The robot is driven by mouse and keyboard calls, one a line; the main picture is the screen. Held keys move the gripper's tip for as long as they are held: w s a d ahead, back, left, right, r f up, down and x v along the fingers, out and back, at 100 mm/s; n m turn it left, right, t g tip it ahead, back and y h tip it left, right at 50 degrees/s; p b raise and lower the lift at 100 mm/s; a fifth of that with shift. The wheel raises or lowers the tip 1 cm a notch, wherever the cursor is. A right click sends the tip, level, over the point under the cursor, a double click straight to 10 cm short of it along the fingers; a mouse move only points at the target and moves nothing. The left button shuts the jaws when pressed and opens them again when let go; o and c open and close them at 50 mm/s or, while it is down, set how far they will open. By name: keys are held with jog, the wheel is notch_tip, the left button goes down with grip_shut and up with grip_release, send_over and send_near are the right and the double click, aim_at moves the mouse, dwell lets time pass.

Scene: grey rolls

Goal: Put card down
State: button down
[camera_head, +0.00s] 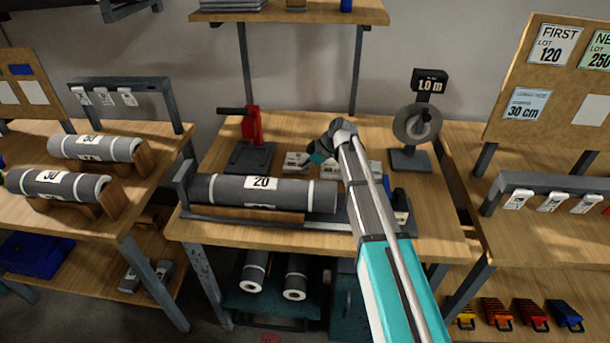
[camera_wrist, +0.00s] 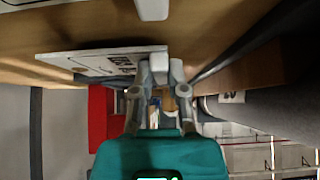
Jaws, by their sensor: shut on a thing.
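My gripper (camera_wrist: 158,68) is shut on a white card (camera_wrist: 100,60) with dark print, gripped at its edge low over the wooden bench top. I cannot tell whether the card touches the wood. In the head view my gripper (camera_head: 318,156) is small and partly hidden by my arm, behind the grey roll. Pale cards (camera_head: 296,160) show on the bench to its left; which one is held is unclear from there. Another pale card (camera_head: 375,169) shows to the right of my arm.
A grey roll labelled 20 (camera_head: 225,190) lies in a cradle along the bench front (camera_head: 290,238). Side benches hold more rolls (camera_head: 60,184) and hanging tags (camera_head: 552,202).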

jog(key=shift+f+b, duration=0.35)
jog(key=shift+f, duration=0.35)
jog(key=shift+f, duration=0.1)
jog(key=c, duration=0.7)
grip_release()
jog(key=shift+o, duration=0.2)
jog(key=shift+p+v, duration=0.7)
jog(key=shift+v, duration=0.2)
jog(key=p+v, duration=0.7)
jog(key=v, duration=0.1)
jog(key=shift+r, duration=0.4)
jog(key=shift+p+v, duration=0.6)
jog(key=shift+v, duration=0.35)
jog(key=shift+d+f, duration=0.1)
jog(key=shift+d, duration=0.05)
